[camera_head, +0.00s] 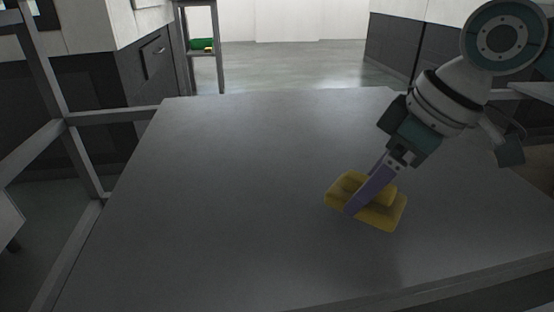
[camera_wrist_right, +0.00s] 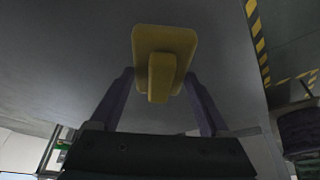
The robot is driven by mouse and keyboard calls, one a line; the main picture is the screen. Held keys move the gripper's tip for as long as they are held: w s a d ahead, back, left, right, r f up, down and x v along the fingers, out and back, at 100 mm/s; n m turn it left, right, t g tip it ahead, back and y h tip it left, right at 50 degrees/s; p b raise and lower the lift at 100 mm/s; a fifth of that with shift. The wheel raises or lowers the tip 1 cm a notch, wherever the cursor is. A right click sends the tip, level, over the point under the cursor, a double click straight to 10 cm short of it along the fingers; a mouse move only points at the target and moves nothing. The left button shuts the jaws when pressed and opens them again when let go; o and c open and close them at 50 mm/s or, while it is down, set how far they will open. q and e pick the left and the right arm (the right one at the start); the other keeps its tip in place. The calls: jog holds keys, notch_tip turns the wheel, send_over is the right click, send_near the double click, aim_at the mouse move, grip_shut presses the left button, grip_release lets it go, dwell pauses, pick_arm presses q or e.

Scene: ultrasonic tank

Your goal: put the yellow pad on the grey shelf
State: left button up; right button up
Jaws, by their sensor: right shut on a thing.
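The yellow pad (camera_head: 381,214) is a flat block with a raised grip; it is at or just above the large grey top (camera_head: 230,180), and I cannot tell if it touches. My right gripper (camera_head: 364,193) points down at the pad and is shut on it, one purple finger in front of it. In the right wrist view the pad (camera_wrist_right: 178,41) shows beyond the fingertips of the gripper (camera_wrist_right: 160,85), its grip toward the camera. My left gripper is not in view.
A grey shelf rack (camera_head: 220,66) with green and yellow items stands at the back left. Dark cabinets stand at left and back right. A grey metal frame (camera_head: 62,110) runs along the left. The rest of the grey top is clear. Yellow-black floor tape (camera_wrist_right: 257,42) shows in the wrist view.

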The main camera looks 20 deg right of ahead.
jog(key=shift+w+a+f, duration=0.1)
jog(key=shift+w+a, duration=0.25)
jog(key=shift+w, duration=0.25)
notch_tip(320, 180, down, 4)
jog(key=b, duration=0.3)
jog(key=shift+s+r, duration=0.1)
jog(key=shift+r, duration=0.3)
jog(key=o, duration=1.2)
